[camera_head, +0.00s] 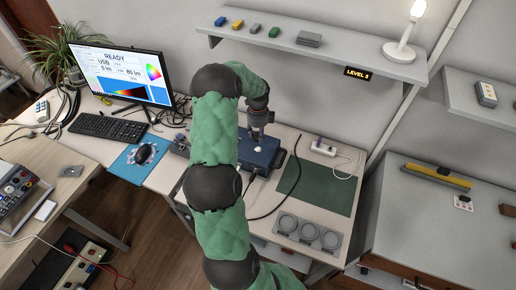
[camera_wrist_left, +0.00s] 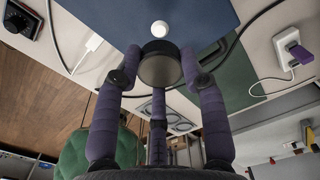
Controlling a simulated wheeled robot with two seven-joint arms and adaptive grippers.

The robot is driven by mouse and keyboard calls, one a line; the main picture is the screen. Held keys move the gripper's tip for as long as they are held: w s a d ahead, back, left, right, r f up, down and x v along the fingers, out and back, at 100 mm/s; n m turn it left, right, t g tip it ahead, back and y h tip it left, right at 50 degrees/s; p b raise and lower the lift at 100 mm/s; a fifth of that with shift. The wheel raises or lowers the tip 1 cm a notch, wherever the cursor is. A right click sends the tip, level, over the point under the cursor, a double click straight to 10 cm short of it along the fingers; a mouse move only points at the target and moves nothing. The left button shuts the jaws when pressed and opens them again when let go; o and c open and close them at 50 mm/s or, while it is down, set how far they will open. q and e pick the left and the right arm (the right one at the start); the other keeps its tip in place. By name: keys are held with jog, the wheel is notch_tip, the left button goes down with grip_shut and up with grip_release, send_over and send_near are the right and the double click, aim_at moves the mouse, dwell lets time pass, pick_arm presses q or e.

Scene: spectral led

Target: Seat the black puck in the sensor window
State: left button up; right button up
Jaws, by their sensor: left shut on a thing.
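The black puck (camera_wrist_left: 160,66) is between the fingertips of my left gripper (camera_wrist_left: 160,58) in the left wrist view. The gripper is shut on it. The round white sensor window (camera_wrist_left: 160,28) lies in the top of a blue box, just beyond the puck and apart from it in that view. In the head view my left gripper (camera_head: 258,130) points down over the blue box (camera_head: 265,157), and the white window (camera_head: 257,150) shows just below the fingers. I cannot make out the puck there. My right gripper is in neither view.
A holder with three grey round places (camera_head: 308,233) stands at the bench front, near a dark green mat (camera_head: 320,185). A black cable (camera_head: 283,195) curves beside the box. A power strip (camera_head: 323,147) lies behind the mat. A wall shelf (camera_head: 300,50) overhangs the back.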

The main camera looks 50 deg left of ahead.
pick_arm(q)
jog(key=shift+f, duration=0.1)
jog(key=b, duration=0.3)
send_over(258, 149)
jog(key=shift+f, duration=2.55)
jog(key=shift+a+f, duration=0.1)
jog(key=shift+f, duration=0.1)
jog(key=shift+f, duration=0.1)
jog(key=shift+f, duration=0.65)
